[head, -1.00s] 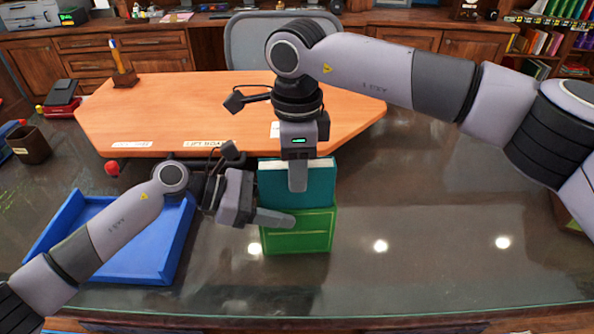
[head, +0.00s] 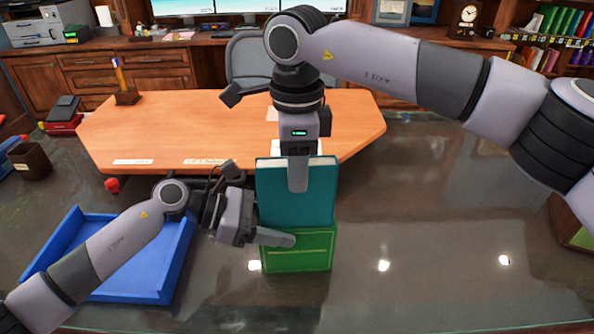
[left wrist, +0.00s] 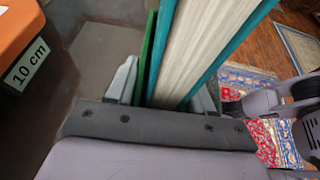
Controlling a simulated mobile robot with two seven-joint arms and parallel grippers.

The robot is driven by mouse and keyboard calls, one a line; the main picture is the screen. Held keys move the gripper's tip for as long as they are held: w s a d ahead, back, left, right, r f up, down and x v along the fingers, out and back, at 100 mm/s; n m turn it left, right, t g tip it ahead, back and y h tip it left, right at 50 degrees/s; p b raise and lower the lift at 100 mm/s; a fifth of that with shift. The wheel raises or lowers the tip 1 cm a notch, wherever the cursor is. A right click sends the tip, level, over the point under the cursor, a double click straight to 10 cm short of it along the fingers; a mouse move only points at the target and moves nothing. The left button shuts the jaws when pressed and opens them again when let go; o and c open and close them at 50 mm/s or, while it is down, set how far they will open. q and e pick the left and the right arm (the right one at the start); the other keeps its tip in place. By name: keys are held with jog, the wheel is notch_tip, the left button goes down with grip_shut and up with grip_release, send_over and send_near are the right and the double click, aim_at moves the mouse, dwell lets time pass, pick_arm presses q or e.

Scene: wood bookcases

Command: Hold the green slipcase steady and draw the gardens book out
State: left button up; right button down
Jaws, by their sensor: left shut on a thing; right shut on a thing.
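The green slipcase (head: 298,256) stands upright on the dark glossy desk in the head view. My left gripper (head: 275,238) is shut on it from the left, with a finger across its front. The teal gardens book (head: 296,205) stands upright, its lower part inside the slipcase and much of it above the rim. My right gripper (head: 298,172) is shut on the book's top edge from above. In the left wrist view, the book's white page block (left wrist: 205,45) and the slipcase's green wall (left wrist: 160,45) show between the fingers. The book's lower end is hidden.
A blue tray (head: 165,285) lies at the left under my left arm. An orange board (head: 190,125) with labels lies behind the slipcase.

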jog(key=shift+r, duration=1.25)
jog(key=shift+r, duration=0.1)
jog(key=shift+r, duration=1.8)
pick_arm(q)
jog(key=o, duration=1.2)
jog(key=shift+a, duration=0.15)
